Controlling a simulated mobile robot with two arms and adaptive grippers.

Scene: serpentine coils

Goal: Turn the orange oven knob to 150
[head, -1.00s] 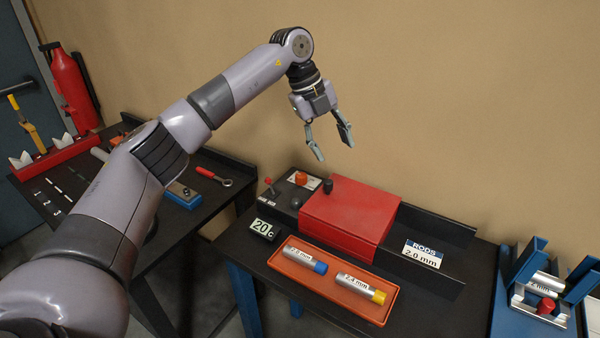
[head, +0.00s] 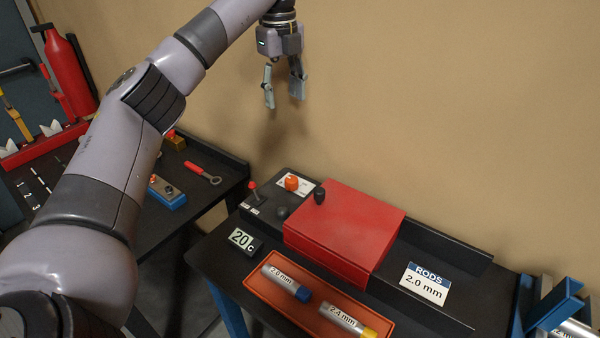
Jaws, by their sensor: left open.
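The orange oven knob (head: 292,183) sits on a white dial plate at the back left of the black bench unit, beside the red oven box (head: 345,226). The dial marks are too small to read. A small display (head: 243,240) in front of the unit reads 20 C. My left gripper (head: 284,92) is open and empty, fingers pointing down, well above the knob and apart from it. My right gripper is not in view.
A black knob (head: 319,195) and a red-tipped lever (head: 253,186) stand close to the orange knob. An orange tray (head: 262,286) with two labelled cylinders lies in front. A RODS 2.0 mm sign (head: 425,284) stands at right. The wall is close behind.

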